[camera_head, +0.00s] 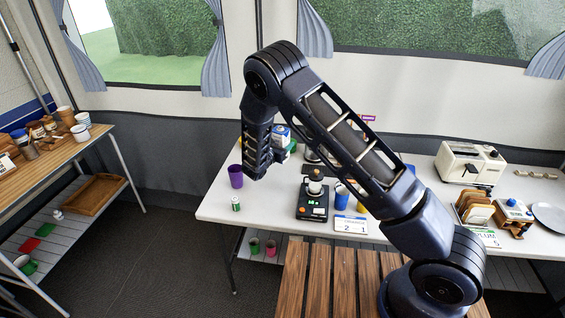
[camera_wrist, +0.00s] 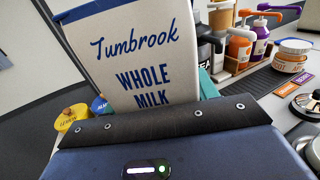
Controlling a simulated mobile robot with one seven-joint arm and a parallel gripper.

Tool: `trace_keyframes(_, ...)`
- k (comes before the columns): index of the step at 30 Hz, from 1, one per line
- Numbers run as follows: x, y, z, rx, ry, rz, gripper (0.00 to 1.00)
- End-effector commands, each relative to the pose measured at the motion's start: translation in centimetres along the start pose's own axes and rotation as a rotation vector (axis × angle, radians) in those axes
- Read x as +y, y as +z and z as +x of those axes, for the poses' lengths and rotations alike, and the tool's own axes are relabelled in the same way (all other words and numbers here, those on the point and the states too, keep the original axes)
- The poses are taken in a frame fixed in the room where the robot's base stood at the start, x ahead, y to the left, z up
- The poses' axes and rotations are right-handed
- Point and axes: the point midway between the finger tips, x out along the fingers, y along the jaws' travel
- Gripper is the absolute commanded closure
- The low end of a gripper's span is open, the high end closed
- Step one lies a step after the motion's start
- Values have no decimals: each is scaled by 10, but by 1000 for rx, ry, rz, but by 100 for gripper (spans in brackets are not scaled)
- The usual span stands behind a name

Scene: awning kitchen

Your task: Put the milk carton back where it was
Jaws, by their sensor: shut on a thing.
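The milk carton (camera_wrist: 135,50) is white with blue lettering reading "Tumbrook Whole Milk". It fills the upper left of the wrist view, slightly tilted in the picture, and its lower part is hidden behind my gripper (camera_wrist: 160,125). My gripper is shut on the carton; its fingertips are mostly hidden. In the head view the white and blue carton (camera_head: 281,135) shows only partly, behind my arm, over the back left of the white table (camera_head: 215,209). I cannot tell whether its base touches the table.
A purple cup (camera_head: 236,176) and a green can (camera_head: 236,204) stand at the table's left end. A black scale (camera_head: 313,205) and blue cup (camera_head: 341,196) stand mid-table. Pump bottles (camera_wrist: 240,48) and jars (camera_wrist: 290,57) stand right of the carton. A toaster (camera_head: 469,163) is farther right.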

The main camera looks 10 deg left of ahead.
Motion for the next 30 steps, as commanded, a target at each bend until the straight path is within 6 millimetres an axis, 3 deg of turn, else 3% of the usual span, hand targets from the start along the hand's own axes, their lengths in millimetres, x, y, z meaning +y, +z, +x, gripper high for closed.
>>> trace_keyframes(3,0,-25,0,0,0,-3,68)
trace_keyframes(8,0,-46,0,0,0,-1,68)
trace_keyframes(16,0,-60,0,0,0,0,68)
trace_keyframes(24,0,-90,0,0,0,-1,68)
trace_keyframes(30,0,-91,0,0,0,1,68)
